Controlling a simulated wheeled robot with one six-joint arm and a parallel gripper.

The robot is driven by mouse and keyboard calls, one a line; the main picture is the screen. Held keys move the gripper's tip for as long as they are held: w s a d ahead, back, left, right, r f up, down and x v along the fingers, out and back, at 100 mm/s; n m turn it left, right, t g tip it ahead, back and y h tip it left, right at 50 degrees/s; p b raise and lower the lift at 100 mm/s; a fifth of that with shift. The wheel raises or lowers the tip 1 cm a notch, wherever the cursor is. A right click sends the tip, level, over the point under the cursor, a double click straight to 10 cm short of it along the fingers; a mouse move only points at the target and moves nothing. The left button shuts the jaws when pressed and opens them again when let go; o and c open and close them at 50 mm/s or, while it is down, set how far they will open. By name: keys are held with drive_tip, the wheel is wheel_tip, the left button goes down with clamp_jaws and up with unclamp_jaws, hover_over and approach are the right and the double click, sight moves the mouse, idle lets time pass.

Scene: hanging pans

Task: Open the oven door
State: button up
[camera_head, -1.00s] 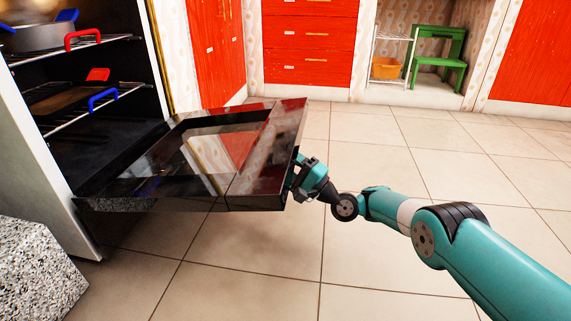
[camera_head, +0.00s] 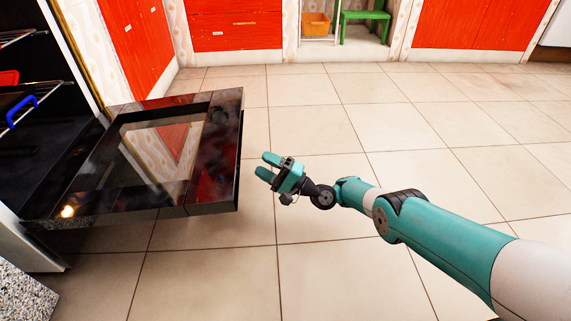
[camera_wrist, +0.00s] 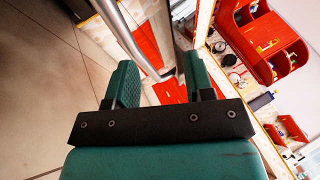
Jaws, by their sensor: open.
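The oven door (camera_head: 215,150) is folded down, open and nearly level, with a dark frame around a glass pane. My gripper (camera_head: 264,166) is open and empty to the right of the door's outer edge. A gap of floor shows between the fingertips and the door. In the wrist view, a silver bar (camera_wrist: 128,38), which looks like the door handle, shows beyond the open gripper (camera_wrist: 160,78). It runs into the space between the fingers, and nothing is clamped. The handle is hidden in the head view.
The oven interior at left holds racks and a blue-handled pan (camera_head: 22,110). Red cabinets (camera_head: 235,30) line the back wall, with a green stool (camera_head: 365,20) and an orange bin (camera_head: 316,23). A speckled counter corner (camera_head: 22,295) is at lower left. The tiled floor is clear.

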drive_tip(key=p+v, duration=0.1)
drive_tip(key=v, duration=0.5)
